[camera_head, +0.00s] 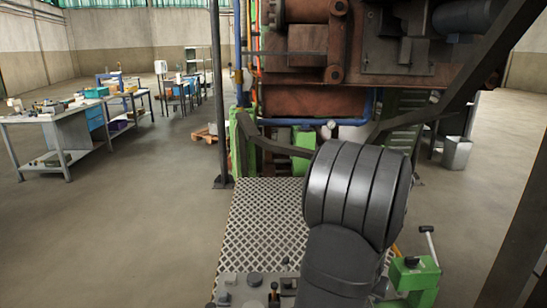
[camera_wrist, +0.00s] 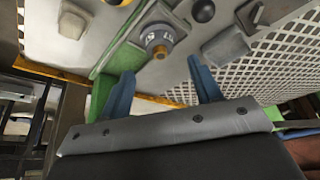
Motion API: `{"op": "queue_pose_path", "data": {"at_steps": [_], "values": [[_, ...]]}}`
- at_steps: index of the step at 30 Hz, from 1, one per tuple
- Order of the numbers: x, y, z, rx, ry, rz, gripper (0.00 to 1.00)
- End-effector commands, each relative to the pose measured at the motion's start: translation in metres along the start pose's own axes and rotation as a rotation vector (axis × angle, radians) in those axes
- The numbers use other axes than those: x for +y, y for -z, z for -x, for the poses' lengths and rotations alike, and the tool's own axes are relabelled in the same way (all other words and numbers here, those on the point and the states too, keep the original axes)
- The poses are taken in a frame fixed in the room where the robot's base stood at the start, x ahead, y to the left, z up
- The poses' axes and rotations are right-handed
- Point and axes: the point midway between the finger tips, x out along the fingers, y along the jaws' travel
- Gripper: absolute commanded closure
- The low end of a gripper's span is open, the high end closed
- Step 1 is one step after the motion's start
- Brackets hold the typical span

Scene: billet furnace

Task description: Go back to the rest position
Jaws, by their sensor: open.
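My gripper (camera_wrist: 158,95) shows in the wrist view with two blue fingers spread apart and nothing between them. It is near a grey control panel (camera_wrist: 90,20) that carries a round knob with a brass-coloured centre (camera_wrist: 158,45), a black round button (camera_wrist: 203,10) and other fittings. I cannot tell whether the fingers touch the panel. In the head view my dark arm rises at the lower centre and hides part of the platform; my gripper is not visible there. The same panel (camera_head: 235,285) shows at the bottom edge of the head view.
A perforated metal platform (camera_head: 265,220) lies beyond the panel. The large rusty furnace machine (camera_head: 310,100) stands behind it. A green box with a lever (camera_head: 415,275) is at the lower right. Workbenches (camera_head: 65,145) stand far left. A dark diagonal beam crosses the right side.

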Motion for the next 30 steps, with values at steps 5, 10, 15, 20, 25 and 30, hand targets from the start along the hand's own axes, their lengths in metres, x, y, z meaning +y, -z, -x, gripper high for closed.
{"op": "queue_pose_path", "data": {"at_steps": [5, 10, 15, 20, 25, 30], "values": [[0.0, 0.0, -0.027, -0.001, -0.001, 0.0, 0.42], [0.0, 0.0, -0.051, -0.001, -0.001, 0.0, 0.42], [0.0, -0.002, -0.069, -0.001, -0.001, 0.0, 0.42], [0.0, 0.005, -0.054, 0.003, -0.001, 0.0, 0.42], [0.0, 0.006, -0.051, 0.002, 0.0, 0.0, 0.42], [0.0, 0.006, -0.051, 0.001, 0.0, 0.0, 0.42]]}}
